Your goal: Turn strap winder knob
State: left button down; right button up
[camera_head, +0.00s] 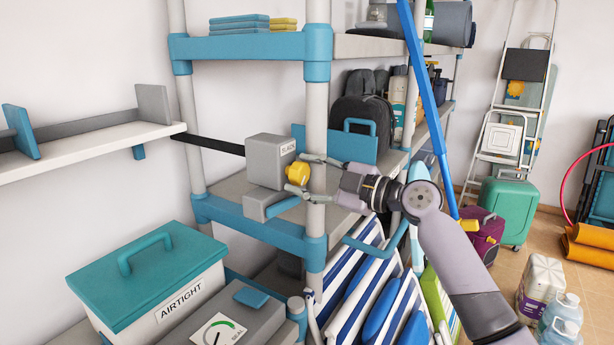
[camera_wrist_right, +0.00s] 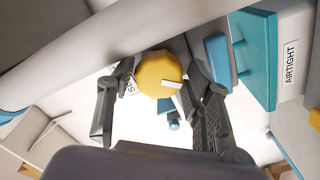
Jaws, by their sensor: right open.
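The strap winder (camera_head: 268,158) is a grey box on the blue-edged shelf, with a label that seems to read SLACK. Its yellow knob (camera_head: 296,173) faces right, and a black strap (camera_head: 215,144) runs left from the box. My right gripper (camera_head: 304,175) reaches in from the right, past the shelf post, with its fingers open about the knob. In the right wrist view the faceted knob (camera_wrist_right: 158,72) with a white mark lies between the two open fingertips (camera_wrist_right: 160,75); I cannot tell whether either touches it. My left gripper is not in view.
The pale shelf post (camera_head: 317,120) stands close to my right fingers. A blue pole (camera_head: 428,95) slants by my right wrist. A teal-lidded AIRTIGHT box (camera_head: 165,290) and a grey gauge unit (camera_head: 225,318) sit at lower left. Striped boards (camera_head: 375,290) lean below.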

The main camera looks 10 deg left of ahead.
jog(key=v, duration=1.2)
jog(key=shift+w, duration=0.1)
